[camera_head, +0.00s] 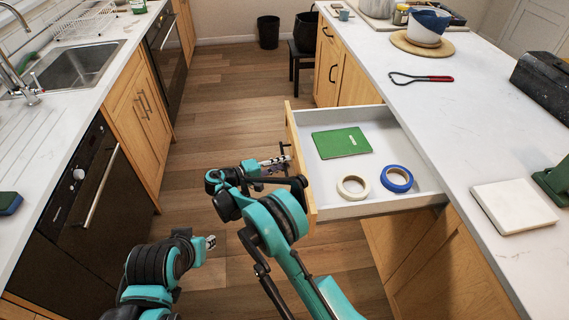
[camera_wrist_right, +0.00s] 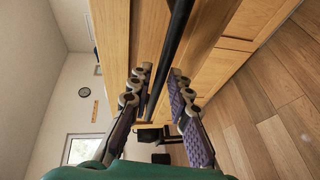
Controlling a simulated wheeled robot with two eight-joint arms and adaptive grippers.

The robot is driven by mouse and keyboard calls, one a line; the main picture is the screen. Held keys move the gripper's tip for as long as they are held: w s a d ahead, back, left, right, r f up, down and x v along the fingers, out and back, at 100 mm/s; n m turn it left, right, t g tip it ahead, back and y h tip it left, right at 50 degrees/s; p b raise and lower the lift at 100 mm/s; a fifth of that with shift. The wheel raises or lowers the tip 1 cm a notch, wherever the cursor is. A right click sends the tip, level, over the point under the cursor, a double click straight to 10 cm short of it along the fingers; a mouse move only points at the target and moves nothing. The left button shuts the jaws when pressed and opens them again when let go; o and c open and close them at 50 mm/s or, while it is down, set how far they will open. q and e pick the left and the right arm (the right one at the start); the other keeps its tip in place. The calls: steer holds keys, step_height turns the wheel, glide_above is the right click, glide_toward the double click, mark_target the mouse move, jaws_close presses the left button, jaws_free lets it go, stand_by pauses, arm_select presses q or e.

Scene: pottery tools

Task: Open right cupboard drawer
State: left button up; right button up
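The right cupboard drawer (camera_head: 412,140) is pulled well out from the counter on the right, and its inside shows in the head view. Its front panel (camera_head: 292,125) is wooden, seen nearly edge-on. My right gripper (camera_head: 277,163) is at the outer side of the front, by the dark handle (camera_head: 284,150). In the right wrist view the black handle bar (camera_wrist_right: 174,50) runs between the fingers of my right gripper (camera_wrist_right: 159,80). The fingers stand apart with gaps beside the bar. My left gripper (camera_head: 209,242) is low over the floor, away from the drawer; its finger opening is unclear.
The drawer holds a green book (camera_head: 341,143), a cream tape roll (camera_head: 353,187) and a blue tape roll (camera_head: 397,179). The white worktop (camera_head: 420,110) lies above it on the right. An oven (camera_head: 85,200) and sink counter stand left. The floor aisle (camera_head: 225,90) ahead is clear.

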steer(key=v, duration=1.1)
steer(key=shift+s, duration=0.1)
